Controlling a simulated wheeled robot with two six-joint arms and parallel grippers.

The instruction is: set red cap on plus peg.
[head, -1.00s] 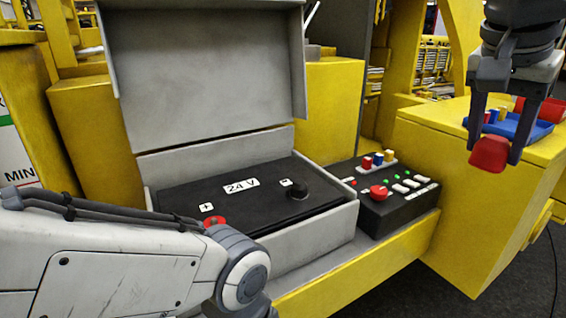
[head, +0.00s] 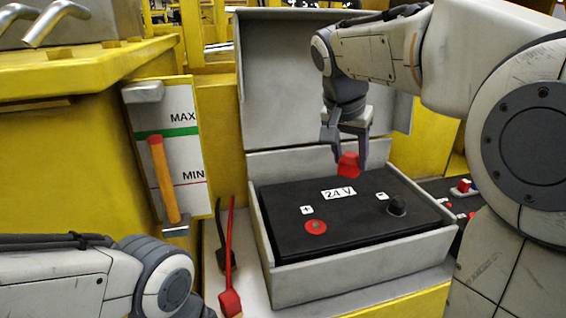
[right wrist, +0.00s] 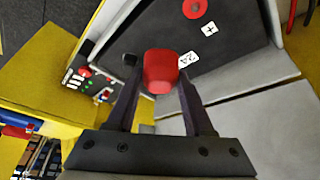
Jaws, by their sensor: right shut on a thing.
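The red cap (head: 349,165) is held between the fingers of my right gripper (head: 345,158), above the back of the black 24 V battery (head: 300,245). In the right wrist view the cap (right wrist: 161,71) sits between the two fingertips. The plus peg (head: 316,227) is a small post in a red ring at the battery's left front, beside the "+" label. The cap is apart from it, up and to the right. In the right wrist view the red ring (right wrist: 195,8) shows at the top. My left gripper is out of view; only my left arm shows.
The battery sits in a grey box (head: 340,285) with its lid (head: 300,90) open behind. The minus post (head: 397,206) has a black cap. Red (head: 230,300) and black cables stand left of the box. A MAX/MIN gauge (head: 165,150) is further left, a control panel (head: 465,195) right.

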